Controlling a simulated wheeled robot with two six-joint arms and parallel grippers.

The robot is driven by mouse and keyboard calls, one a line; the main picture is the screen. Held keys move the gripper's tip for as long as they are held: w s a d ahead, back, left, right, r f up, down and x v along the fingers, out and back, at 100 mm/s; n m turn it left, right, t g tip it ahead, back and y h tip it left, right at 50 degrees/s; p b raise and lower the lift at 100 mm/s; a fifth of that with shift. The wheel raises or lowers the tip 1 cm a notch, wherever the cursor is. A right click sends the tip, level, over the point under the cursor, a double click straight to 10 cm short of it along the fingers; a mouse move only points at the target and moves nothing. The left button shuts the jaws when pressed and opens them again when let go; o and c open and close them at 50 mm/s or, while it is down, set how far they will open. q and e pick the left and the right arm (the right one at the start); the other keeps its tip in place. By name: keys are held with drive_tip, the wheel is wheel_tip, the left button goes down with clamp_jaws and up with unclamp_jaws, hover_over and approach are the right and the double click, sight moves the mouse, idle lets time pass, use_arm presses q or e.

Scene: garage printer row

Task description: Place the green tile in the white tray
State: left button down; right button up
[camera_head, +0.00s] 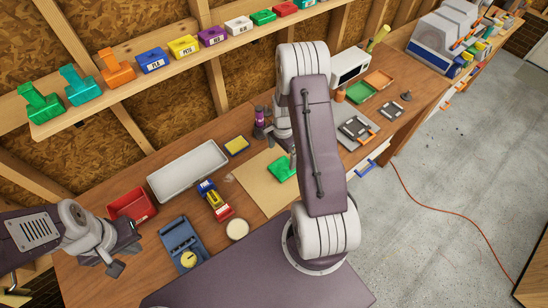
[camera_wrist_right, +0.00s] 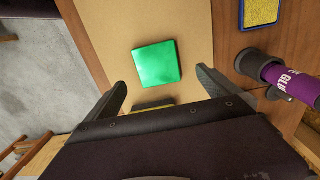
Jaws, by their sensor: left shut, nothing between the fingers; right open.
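The green tile (camera_head: 281,169) lies on a tan mat (camera_head: 255,188) on the bench, partly hidden behind my right arm. In the right wrist view the green tile (camera_wrist_right: 157,63) lies flat, just beyond and between the fingertips of my open, empty right gripper (camera_wrist_right: 161,80). In the head view my right arm hides most of that gripper. The long white tray (camera_head: 188,171) is left of the mat and looks empty. My left gripper (camera_head: 122,259) is shut and empty at the lower left, away from the tile and tray.
A yellow-topped blue block (camera_head: 237,145) sits between tray and mat. A red bin (camera_head: 132,205), a blue device (camera_head: 183,242) and a round pale disc (camera_head: 237,229) are nearer. A shelf of coloured blocks (camera_head: 152,60) runs above.

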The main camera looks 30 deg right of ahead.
sight(283, 168)
drive_tip(key=shift+s+f+p, duration=0.85)
drive_tip(key=shift+s+f, duration=0.2)
drive_tip(key=shift+s, duration=0.05)
drive_tip(key=shift+f, duration=0.35)
drive_tip(key=shift+w+f, duration=0.25)
drive_tip(key=f+p, duration=0.1)
drive_tip(key=f, duration=0.1)
drive_tip(key=w+f+p, duration=0.1)
drive_tip(key=f, duration=0.1)
drive_tip(key=shift+d+f+p, duration=0.1)
drive_tip(key=shift+d+p, duration=0.05)
drive_tip(key=shift+p, duration=0.15)
drive_tip(key=shift+s+f, duration=0.2)
drive_tip(key=shift+f, duration=0.3)
use_arm(q)
drive_tip(key=r, duration=0.1)
drive_tip(key=s+r, duration=0.1)
drive_tip(key=r, duration=0.2)
drive_tip(key=shift+s+r, duration=0.3)
use_arm(e)
drive_tip(key=shift+w, duration=0.15)
drive_tip(key=shift+c, duration=0.3)
